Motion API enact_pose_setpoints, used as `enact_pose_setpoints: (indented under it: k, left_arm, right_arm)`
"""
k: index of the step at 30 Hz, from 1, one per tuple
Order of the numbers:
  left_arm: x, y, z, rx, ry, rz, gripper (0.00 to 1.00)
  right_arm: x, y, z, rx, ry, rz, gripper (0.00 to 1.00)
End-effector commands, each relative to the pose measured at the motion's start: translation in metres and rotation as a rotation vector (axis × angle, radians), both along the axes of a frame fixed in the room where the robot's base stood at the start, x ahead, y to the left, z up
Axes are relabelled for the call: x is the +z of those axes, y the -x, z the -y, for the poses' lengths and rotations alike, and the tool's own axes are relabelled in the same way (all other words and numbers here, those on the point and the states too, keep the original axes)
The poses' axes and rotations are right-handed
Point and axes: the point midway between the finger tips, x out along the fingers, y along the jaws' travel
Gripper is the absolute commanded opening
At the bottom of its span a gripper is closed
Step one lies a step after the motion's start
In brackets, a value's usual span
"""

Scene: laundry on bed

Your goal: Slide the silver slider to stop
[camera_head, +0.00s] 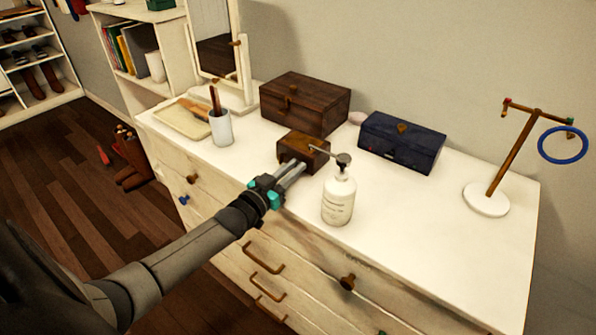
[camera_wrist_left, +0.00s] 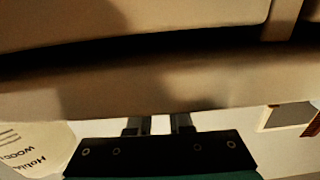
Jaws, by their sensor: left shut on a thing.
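A small brown wooden box (camera_head: 303,150) sits near the middle of the white dresser top. My left gripper (camera_head: 288,171) reaches its front face from the left. In the left wrist view the fingers (camera_wrist_left: 160,126) point at a large pale brown surface (camera_wrist_left: 150,85) with a dark gap above it. Their tips are hidden there. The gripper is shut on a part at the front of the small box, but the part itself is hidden. I cannot make out a silver slider. My right gripper is not in view.
A white pump bottle (camera_head: 338,198) stands just right of the gripper, its spout over the small box. A larger wooden box (camera_head: 305,103), a blue box (camera_head: 401,142), a cup (camera_head: 221,128), a tray (camera_head: 182,118) and a ring stand (camera_head: 486,199) surround it. The dresser's right front is clear.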

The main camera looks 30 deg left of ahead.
Motion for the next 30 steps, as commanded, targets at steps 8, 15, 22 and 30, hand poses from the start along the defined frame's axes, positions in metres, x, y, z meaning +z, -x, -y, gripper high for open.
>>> enact_pose_setpoints:
  k: [8, 15, 22, 30]
  left_arm:
    - [-0.001, 0.000, -0.003, 0.001, 0.001, -0.002, 0.00]
    - [-0.001, 0.000, -0.003, 0.001, 0.001, -0.001, 0.45]
    - [0.000, 0.000, -0.003, 0.001, 0.001, 0.000, 0.50]
    - [0.000, 0.013, -0.003, 0.001, 0.002, -0.002, 0.50]
  right_arm:
    - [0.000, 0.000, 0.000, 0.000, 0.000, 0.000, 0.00]
    - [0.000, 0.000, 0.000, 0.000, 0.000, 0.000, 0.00]
    - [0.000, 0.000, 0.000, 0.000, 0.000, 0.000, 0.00]
    - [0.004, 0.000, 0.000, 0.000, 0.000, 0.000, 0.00]
